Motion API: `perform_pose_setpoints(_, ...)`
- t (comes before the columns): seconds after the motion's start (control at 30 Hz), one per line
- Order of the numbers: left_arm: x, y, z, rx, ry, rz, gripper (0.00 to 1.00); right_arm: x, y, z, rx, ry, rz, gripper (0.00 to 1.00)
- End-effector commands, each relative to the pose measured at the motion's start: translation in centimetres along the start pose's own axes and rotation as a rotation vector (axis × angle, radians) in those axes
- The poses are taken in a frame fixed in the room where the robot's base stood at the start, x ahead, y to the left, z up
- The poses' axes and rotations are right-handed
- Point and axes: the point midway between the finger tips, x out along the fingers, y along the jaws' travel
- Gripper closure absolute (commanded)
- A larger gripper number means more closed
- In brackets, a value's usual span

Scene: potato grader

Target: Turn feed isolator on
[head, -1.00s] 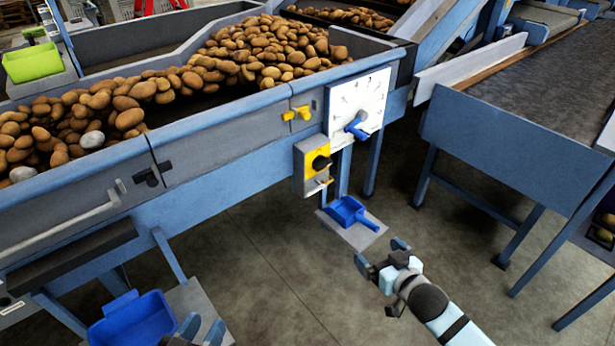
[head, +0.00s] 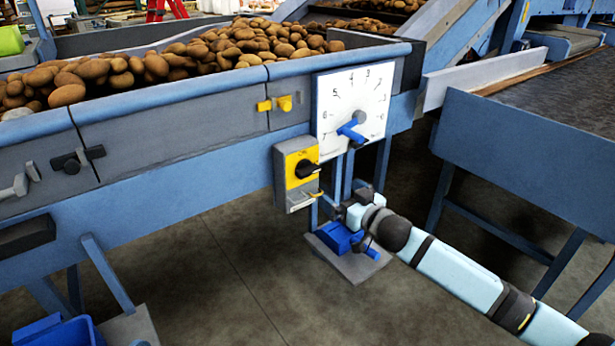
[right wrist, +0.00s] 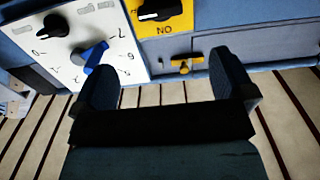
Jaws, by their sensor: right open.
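The feed isolator (head: 291,183) is a grey box with a yellow face on the machine's blue side. Its black rotary knob (head: 306,169) lies roughly sideways, below an ON mark. In the right wrist view the yellow face (right wrist: 178,22) and black knob (right wrist: 160,9) appear upside down at the top edge. My right gripper (head: 352,207) is below and right of the isolator in the head view, apart from it. In the wrist view its fingers (right wrist: 168,76) are spread and empty. My left gripper is out of view.
A white dial panel (head: 378,97) with a blue pointer handle (head: 349,131) is up and right of the isolator. A yellow latch (head: 284,103) is above it. Potatoes (head: 230,45) fill the hopper.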

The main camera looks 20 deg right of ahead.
Motion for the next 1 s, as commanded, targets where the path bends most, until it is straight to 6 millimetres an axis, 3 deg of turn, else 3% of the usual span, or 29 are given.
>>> perform_pose_setpoints(0.6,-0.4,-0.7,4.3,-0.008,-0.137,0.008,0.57,11.0,0.0,0.1,-0.002,0.001,0.001,0.0)
perform_pose_setpoints(0.8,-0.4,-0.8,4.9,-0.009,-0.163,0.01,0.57,12.7,0.0,0.1,-0.001,0.0,0.001,0.0)
perform_pose_setpoints(1.0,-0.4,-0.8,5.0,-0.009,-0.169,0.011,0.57,12.9,0.0,0.0,-0.001,0.0,0.0,0.0)
